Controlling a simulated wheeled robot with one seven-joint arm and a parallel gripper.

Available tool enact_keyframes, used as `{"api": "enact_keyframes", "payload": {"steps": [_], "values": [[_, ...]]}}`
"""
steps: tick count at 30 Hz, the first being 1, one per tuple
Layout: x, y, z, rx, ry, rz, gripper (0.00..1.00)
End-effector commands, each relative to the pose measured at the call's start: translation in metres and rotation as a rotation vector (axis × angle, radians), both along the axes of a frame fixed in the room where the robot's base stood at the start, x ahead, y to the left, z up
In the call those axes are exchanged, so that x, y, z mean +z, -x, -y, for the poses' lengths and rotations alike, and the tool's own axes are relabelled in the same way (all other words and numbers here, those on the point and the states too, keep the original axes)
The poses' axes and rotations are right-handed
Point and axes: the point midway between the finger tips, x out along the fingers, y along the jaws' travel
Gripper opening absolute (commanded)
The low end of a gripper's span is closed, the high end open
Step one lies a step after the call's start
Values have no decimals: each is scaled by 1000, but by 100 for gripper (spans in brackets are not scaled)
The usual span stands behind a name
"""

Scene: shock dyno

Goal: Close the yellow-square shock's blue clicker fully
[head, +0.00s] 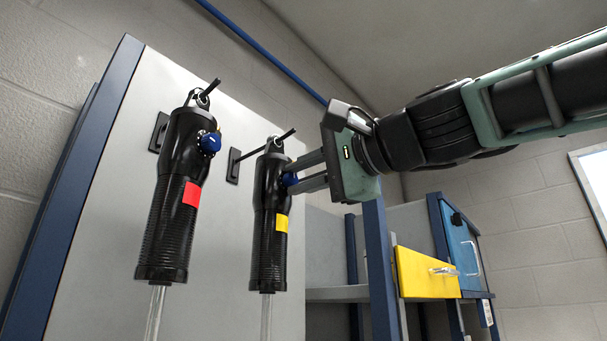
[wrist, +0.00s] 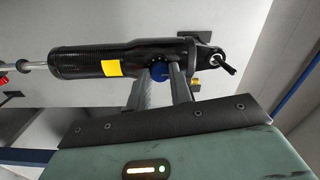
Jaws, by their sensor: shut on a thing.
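The yellow-square shock (head: 271,215) hangs upright from a peg on the grey panel in the head view. Its yellow square (head: 281,223) faces out below the clicker. Its blue clicker (head: 289,178) is on the right side, near the top, and partly hidden by my fingers. My gripper (head: 298,178) reaches in from the right and is shut on the blue clicker. In the wrist view the shock (wrist: 120,62) lies across the picture, with the clicker (wrist: 158,73) between my two fingers (wrist: 160,82). The clicker's setting cannot be read.
A second shock (head: 172,195) with a red square (head: 192,194) and its own blue clicker (head: 210,142) hangs to the left. A shelf unit with a yellow drawer (head: 427,273) and a blue door (head: 463,250) stands to the right. Space below my arm looks clear.

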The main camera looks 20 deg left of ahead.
Motion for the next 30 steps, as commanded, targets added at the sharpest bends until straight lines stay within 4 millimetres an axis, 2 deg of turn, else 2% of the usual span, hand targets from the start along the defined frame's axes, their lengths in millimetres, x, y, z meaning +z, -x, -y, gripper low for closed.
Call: {"api": "enact_keyframes", "payload": {"steps": [3, 4, 6, 21, 26, 30], "values": [[0, -1, 1, -2, 0, 0, 0], [0, -1, 1, -2, 0, 0, 27], [0, -1, 1, -2, 0, 0, 43], [-1, 1, 3, -2, 0, 2, 43], [-3, 8, 22, -4, -1, 5, 43], [-5, 19, 51, -6, -1, 6, 43]]}}
